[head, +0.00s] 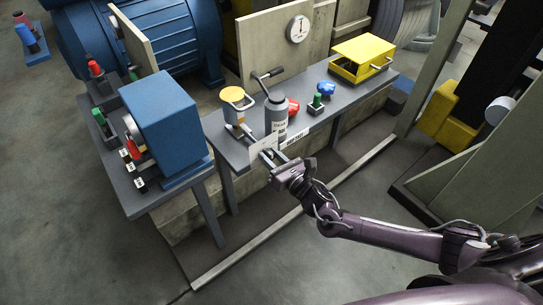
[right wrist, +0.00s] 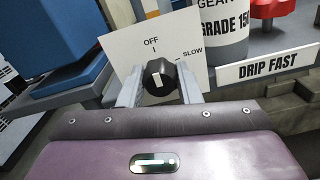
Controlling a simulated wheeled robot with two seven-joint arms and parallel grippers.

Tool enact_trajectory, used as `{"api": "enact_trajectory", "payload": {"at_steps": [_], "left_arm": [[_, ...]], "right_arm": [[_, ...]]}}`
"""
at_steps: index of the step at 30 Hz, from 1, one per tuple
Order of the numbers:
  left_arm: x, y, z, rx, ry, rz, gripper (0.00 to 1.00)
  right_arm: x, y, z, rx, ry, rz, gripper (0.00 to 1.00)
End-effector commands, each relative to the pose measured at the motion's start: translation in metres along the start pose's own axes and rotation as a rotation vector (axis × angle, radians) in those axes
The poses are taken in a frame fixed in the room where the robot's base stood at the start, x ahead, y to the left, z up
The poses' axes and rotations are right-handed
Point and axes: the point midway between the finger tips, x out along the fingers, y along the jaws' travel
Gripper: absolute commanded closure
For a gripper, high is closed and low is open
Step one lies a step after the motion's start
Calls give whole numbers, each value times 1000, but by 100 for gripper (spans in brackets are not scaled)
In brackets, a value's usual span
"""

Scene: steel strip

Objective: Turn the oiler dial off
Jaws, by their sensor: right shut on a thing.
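The oiler dial is a black knob (right wrist: 160,78) with a white pointer bar, set on a white plate (right wrist: 122,50). The plate reads OFF at the top and SLOW to the right. The pointer bar is short and leans slightly to the right of upright; its exact setting is hard to tell. My right gripper (right wrist: 159,88) has a finger on each side of the knob and is shut on it. In the head view, my right gripper (head: 271,158) is at the white plate (head: 263,147) on the bench front, and hides the dial. My left gripper is not in view.
A grey oil bottle (head: 275,115) and a yellow-topped cup (head: 235,103) stand behind the plate on the grey bench (head: 225,146). A blue box (head: 165,120) stands left.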

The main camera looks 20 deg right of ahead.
Motion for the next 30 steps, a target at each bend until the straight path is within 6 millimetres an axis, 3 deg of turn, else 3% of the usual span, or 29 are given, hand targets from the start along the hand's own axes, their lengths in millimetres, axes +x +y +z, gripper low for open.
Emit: {"api": "enact_trajectory", "payload": {"at_steps": [16,17,21,30], "left_arm": [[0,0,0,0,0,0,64],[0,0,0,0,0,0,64],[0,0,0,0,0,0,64],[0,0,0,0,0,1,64]], "right_arm": [[-1,0,-2,-27,5,0,92],[-1,0,-2,-26,5,0,67],[-1,0,-2,-26,4,0,48],[-2,0,-1,-25,2,0,48]]}}
